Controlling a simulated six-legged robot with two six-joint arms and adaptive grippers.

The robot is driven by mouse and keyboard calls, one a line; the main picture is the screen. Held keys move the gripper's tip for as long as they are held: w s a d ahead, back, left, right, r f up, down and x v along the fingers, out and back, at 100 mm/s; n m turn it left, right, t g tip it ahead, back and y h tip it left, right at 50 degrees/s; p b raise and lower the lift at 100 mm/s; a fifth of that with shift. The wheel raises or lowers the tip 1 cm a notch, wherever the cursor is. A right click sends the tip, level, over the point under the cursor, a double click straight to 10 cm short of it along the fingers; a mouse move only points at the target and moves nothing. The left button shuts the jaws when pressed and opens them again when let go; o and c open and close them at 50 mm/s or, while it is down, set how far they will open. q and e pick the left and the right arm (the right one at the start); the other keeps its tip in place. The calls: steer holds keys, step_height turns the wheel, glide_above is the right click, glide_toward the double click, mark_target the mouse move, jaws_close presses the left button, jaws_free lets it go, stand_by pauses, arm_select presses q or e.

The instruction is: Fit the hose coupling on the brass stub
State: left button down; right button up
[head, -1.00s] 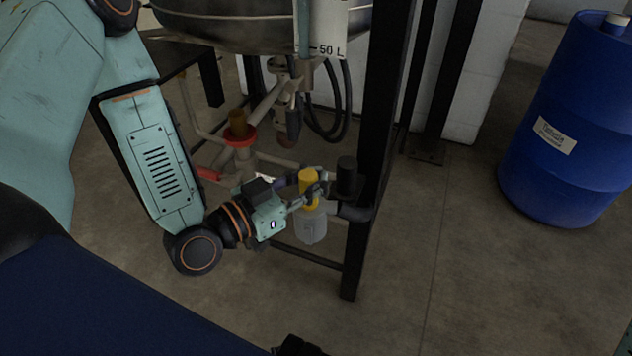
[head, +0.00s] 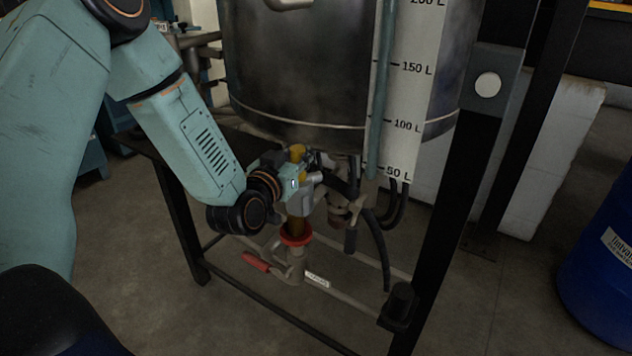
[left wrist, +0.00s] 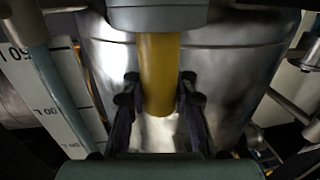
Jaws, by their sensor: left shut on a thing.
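The hose coupling (head: 302,203) has a grey body and a yellow upper part, and hangs roughly upright. My left gripper (head: 302,176) is shut on its yellow part. The left wrist view shows the yellow part (left wrist: 160,75) between the two dark fingers, with the grey body (left wrist: 158,17) at the top edge. The brass stub (head: 297,228) stands above a red ring (head: 296,240), directly below the coupling in the head view. The coupling's lower end overlaps the stub's top there; I cannot tell whether it is seated, touching or just in front. My right gripper is not in view.
A steel tank (head: 300,80) with a litre scale (head: 408,100) hangs close above the gripper. Dark hoses (head: 378,240) hang right of the stub. A red valve handle (head: 256,262) lies below left. A black frame post (head: 452,200) and an empty black holder (head: 400,303) stand at right.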

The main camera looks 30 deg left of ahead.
arm_select(q)
steer(key=w+a+r+y, duration=0.1)
steer(key=a+r+n, duration=0.1)
steer(key=shift+w+a+r+y+p, duration=0.2)
steer(key=shift+w+a+y+p, duration=0.1)
steer(key=shift+w+y, duration=0.1)
steer(key=shift+s, duration=0.1)
steer(key=f+b, duration=0.1)
steer(key=f, duration=0.1)
steer(key=f+b, duration=0.1)
steer(key=f, duration=0.1)
steer(key=f+b, duration=0.1)
steer(key=b, duration=0.1)
steer(key=shift+w+f, duration=0.25)
steer(key=shift+f, duration=0.15)
steer(key=shift+p, duration=0.45)
stand_by(1.5)
